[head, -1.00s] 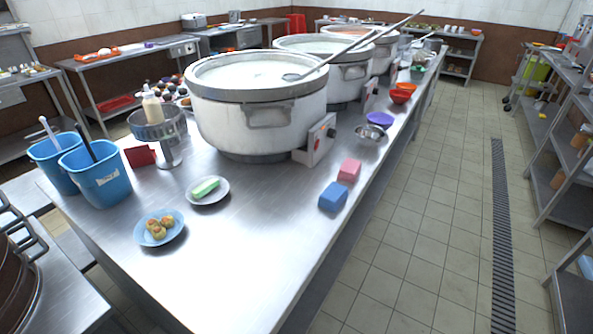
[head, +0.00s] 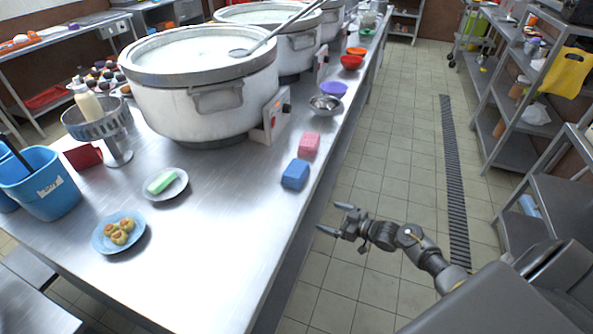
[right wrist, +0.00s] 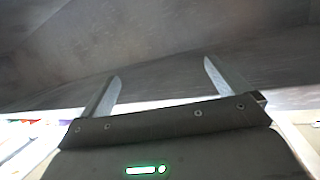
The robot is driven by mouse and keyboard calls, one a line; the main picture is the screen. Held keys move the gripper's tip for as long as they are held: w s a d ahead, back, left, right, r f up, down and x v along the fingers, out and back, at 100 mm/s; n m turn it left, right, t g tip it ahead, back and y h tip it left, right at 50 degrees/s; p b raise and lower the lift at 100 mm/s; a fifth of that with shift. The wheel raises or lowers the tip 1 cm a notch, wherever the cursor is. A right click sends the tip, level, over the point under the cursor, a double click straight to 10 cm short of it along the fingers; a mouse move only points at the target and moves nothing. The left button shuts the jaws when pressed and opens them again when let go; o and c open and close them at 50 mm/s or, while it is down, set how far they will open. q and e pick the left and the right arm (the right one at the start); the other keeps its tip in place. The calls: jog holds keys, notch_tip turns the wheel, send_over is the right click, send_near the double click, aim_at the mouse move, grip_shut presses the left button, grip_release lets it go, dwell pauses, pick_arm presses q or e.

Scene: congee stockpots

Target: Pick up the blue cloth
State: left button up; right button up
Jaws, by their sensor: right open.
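The blue cloth (head: 295,174) is a small folded block on the steel table near its right edge in the head view. A pink cloth (head: 309,145) lies just behind it. My right gripper (head: 334,219) is to the right of the table edge, over the floor, nearer to me than the blue cloth and apart from it. Its two fingers are spread and empty. In the right wrist view the open fingers (right wrist: 162,80) show against a blurred grey surface, and no cloth shows there. My left gripper is not in view.
Large stockpots (head: 200,105) stand along the steel table (head: 215,240). Metal (head: 326,104) and purple (head: 334,89) bowls sit behind the cloths. Plates with a green block (head: 162,182) and buns (head: 119,232) lie to the left. The tiled aisle (head: 390,160) is clear; shelves stand at right.

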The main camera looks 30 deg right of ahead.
aim_at(306, 171)
notch_tip(306, 171, up, 15)
jog(key=w+n+y, duration=0.3)
jog(key=y, duration=0.1)
jog(key=shift+t, duration=0.3)
jog(key=b+x, duration=0.1)
jog(key=x, duration=0.4)
jog(key=shift+w+a+b, duration=0.15)
jog(key=shift+b, duration=0.15)
jog(key=shift+w+a+r, duration=0.1)
jog(key=b+x, duration=0.2)
jog(key=x, duration=0.2)
jog(key=shift+w, duration=0.2)
jog(key=shift+w+a, duration=0.25)
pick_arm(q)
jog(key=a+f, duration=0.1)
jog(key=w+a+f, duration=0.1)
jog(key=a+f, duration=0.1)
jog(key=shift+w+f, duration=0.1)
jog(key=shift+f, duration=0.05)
pick_arm(e)
jog(key=shift+r, duration=0.15)
